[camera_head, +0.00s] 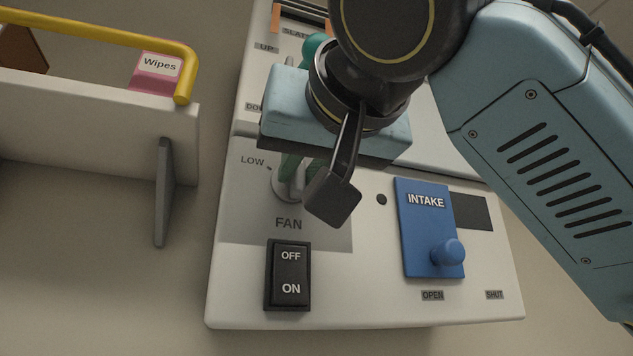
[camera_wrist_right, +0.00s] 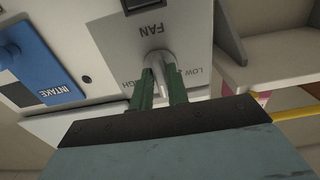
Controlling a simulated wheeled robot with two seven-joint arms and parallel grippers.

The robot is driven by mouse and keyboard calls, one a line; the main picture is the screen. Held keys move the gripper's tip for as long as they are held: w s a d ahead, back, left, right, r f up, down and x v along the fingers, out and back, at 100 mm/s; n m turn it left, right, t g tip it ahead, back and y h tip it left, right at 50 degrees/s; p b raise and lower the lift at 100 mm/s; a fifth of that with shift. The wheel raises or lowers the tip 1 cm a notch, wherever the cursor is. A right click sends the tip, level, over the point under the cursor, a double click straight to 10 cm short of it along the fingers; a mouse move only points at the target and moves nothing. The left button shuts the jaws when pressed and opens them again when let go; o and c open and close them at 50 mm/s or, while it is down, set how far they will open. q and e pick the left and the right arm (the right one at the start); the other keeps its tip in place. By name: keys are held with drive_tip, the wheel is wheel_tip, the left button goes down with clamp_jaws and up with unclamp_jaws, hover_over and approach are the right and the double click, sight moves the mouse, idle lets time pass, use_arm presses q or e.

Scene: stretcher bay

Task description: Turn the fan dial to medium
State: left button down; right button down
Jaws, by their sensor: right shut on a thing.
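The fan dial (camera_wrist_right: 158,64) is a light grey knob above the FAN label on the panel. In the head view the dial (camera_head: 284,185) is mostly hidden by my right gripper. My right gripper (camera_head: 294,168) has green fingers and is shut on the dial from above. In the right wrist view the two fingers (camera_wrist_right: 160,85) sit one on each side of the knob. The LOW mark and part of the HIGH mark show beside it; the medium mark is hidden, and I cannot tell the dial's setting. My left gripper is not in view.
A black OFF/ON rocker switch (camera_head: 288,276) sits just below the dial. A blue INTAKE slider plate (camera_head: 425,240) with a knob is to the right. A white bin with a yellow rail (camera_head: 120,38) and a pink Wipes box (camera_head: 157,72) stands at the left.

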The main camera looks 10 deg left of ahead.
drive_tip(key=shift+f, duration=0.15)
drive_tip(key=c, duration=1.5)
unclamp_jaws()
drive_tip(key=shift+o, duration=0.2)
drive_tip(key=shift+s+d+b, duration=0.3)
drive_tip(key=shift+s, duration=0.15)
drive_tip(key=b+v, duration=0.3)
drive_tip(key=v, duration=0.9)
drive_tip(key=shift+b, duration=0.35)
drive_tip(key=shift+s+d, duration=0.1)
